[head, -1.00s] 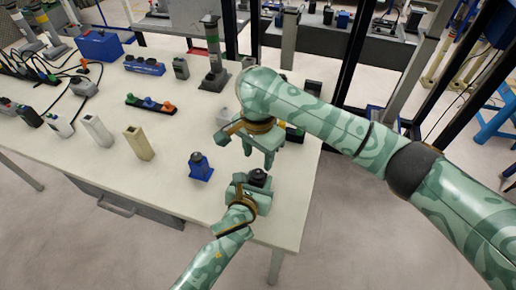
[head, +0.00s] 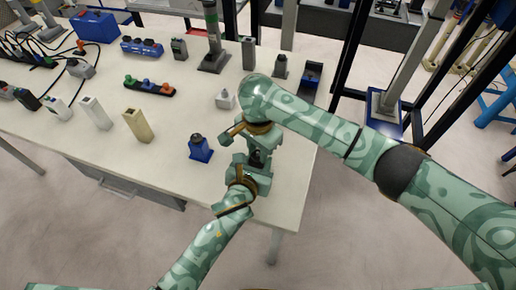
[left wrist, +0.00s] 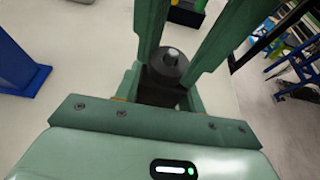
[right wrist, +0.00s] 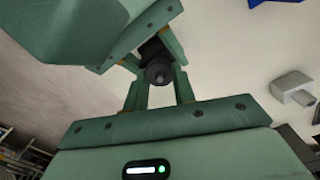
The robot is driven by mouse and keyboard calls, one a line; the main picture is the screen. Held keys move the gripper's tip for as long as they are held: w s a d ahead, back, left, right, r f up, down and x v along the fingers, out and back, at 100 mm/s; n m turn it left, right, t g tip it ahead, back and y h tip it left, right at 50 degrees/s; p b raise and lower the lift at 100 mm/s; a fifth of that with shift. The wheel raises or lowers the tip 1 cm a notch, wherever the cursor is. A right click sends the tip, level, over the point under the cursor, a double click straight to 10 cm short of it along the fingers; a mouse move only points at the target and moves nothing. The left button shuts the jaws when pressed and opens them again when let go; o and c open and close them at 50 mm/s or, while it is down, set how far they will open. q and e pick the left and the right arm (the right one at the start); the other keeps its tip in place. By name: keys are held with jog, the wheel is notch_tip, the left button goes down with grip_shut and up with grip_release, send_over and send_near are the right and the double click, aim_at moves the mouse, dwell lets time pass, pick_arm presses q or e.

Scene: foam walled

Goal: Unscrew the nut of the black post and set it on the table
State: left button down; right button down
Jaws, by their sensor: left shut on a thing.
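My left gripper (head: 256,168) is shut on the black post (head: 258,158) near the table's front right corner. The post's dark body (left wrist: 160,88) shows between my left fingers in the left wrist view. The round black nut (left wrist: 170,62), with a grey stud tip in its middle, faces up; it also shows in the right wrist view (right wrist: 158,73). My right gripper (right wrist: 158,85) comes down from above with its fingers apart, one on each side of the nut. I cannot tell whether they touch it. In the head view the right hand partly hides the post.
A blue post with a dark top (head: 200,150) stands left of my grippers. A white block (head: 225,99) stands behind them. A beige post (head: 137,126) and a white post (head: 95,113) stand further left. The table's front right area (head: 288,190) is bare.

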jog(key=n, duration=1.3)
jog(key=c, duration=1.1)
grip_release()
jog(key=shift+c, duration=0.2)
jog(key=shift+r, duration=0.1)
